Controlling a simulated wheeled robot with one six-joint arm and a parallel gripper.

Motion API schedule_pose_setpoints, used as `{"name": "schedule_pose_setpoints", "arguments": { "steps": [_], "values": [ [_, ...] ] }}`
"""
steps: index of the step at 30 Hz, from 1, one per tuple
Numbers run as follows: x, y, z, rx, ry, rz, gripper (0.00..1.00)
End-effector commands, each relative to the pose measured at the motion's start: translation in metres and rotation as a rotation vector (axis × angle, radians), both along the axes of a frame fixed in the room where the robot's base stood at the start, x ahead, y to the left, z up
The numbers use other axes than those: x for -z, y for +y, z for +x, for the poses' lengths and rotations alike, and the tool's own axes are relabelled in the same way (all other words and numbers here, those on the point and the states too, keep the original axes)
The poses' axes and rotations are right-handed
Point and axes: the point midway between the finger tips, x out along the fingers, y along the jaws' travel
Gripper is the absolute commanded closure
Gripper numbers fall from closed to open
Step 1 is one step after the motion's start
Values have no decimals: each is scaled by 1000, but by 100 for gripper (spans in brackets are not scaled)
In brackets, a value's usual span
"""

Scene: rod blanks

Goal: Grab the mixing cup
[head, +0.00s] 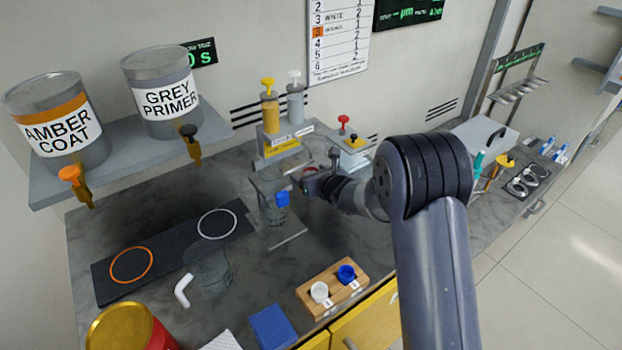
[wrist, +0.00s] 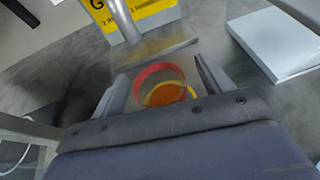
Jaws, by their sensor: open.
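A small clear cup with a red rim and amber contents (wrist: 160,74) shows in the wrist view; I take it as the mixing cup. My gripper (wrist: 162,78) is open, one finger on each side of the cup, with gaps showing. In the head view my gripper (head: 322,180) is over the back of the counter, partly hidden by my arm. A thin red rim (head: 310,169) shows beside it there. The cup's lower part is hidden behind my gripper in the wrist view.
Pump bottles (head: 270,108) stand behind on a yellow-labelled block. A clear vessel with a blue part (head: 268,215) stands just left of my gripper. A clear jug with a white handle (head: 210,270) and a wooden cup holder (head: 332,287) are nearer.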

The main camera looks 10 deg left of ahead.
Motion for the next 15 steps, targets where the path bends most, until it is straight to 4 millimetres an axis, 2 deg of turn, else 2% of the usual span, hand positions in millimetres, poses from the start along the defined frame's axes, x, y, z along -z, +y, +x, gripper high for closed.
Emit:
{"name": "schedule_pose_setpoints", "arguments": {
  "steps": [4,12,15],
  "values": [
    [4,8,8,-1,0,0,26],
    [6,9,10,0,0,0,26],
    [6,9,10,0,0,0,32]
  ]
}}
